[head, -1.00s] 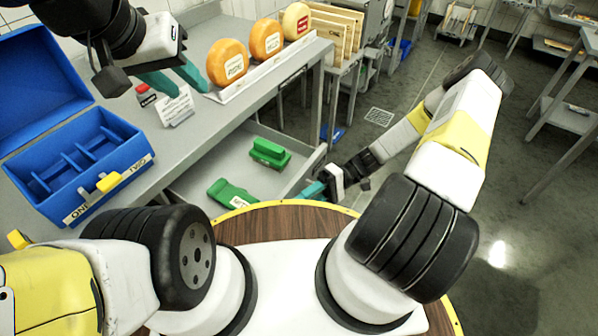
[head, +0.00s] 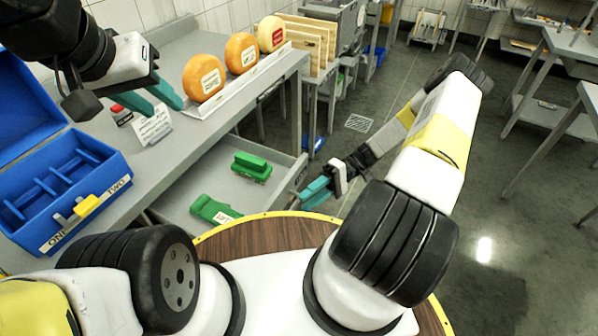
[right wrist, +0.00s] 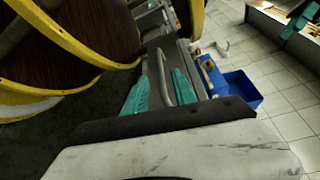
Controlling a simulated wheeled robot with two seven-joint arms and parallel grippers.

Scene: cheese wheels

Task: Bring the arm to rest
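My right gripper (head: 313,193) is just outside the front of the open grey drawer (head: 196,178). In the right wrist view, its two teal fingers (right wrist: 160,92) are apart, with a curved metal handle (right wrist: 166,78) showing between them. I cannot tell whether they touch it. My left gripper (head: 152,97) is above the grey counter, near a small sign (head: 153,125) and a red-topped block (head: 121,115). Its teal fingers are apart with nothing seen between them.
Three cheese wheels (head: 204,78) stand in a row on the counter, with wooden boards (head: 304,45) beyond. An open blue box (head: 66,187) stands at the left. Green blocks (head: 251,166) lie in the drawer.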

